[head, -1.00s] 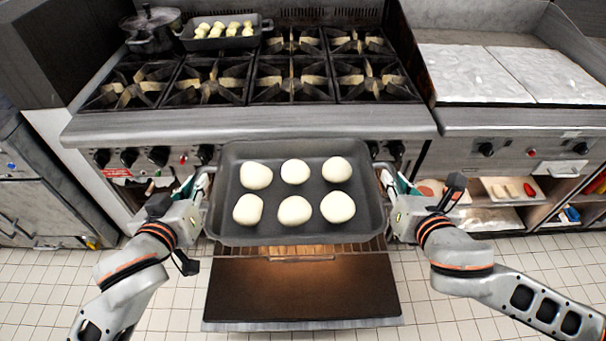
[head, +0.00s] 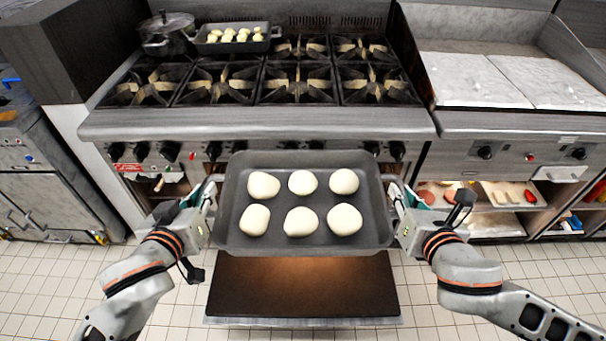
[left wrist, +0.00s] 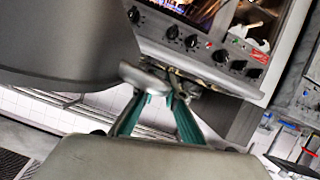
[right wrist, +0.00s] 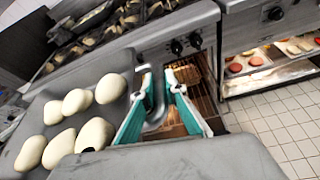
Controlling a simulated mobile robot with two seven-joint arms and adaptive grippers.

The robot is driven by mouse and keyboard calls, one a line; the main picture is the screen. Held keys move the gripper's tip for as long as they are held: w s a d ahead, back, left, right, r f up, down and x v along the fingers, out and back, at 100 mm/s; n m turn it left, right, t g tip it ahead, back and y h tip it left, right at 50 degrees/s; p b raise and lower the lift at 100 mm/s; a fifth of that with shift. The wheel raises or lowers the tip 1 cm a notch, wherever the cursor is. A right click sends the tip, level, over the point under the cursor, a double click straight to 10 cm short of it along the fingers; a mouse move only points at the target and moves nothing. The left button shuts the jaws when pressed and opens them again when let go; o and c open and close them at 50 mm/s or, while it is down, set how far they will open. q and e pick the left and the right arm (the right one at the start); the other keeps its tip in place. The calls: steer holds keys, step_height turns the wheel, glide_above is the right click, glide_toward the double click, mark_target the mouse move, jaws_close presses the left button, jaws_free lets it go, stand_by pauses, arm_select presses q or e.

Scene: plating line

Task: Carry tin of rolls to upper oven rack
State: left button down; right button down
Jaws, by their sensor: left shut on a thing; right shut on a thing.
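A dark grey tin (head: 303,245) holds several pale round rolls (head: 301,222) in two rows. It hangs level in the air in front of the stove, above the lowered oven door (head: 303,288). My left gripper (head: 210,190) is shut on the tin's left handle, and its fingers show in the left wrist view (left wrist: 158,92). My right gripper (head: 395,193) is shut on the right handle, also in the right wrist view (right wrist: 160,92). The oven racks are hidden behind the tin in the head view; a rack (right wrist: 188,72) shows in the right wrist view.
A stove top with burners (head: 288,82) stands behind the tin. A pot (head: 167,34) and a smaller pan of pale pieces (head: 233,48) stand at its back left. A griddle (head: 500,80) is at the right, with food trays on shelves (head: 490,228) below.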

steer(key=shift+w, duration=0.1)
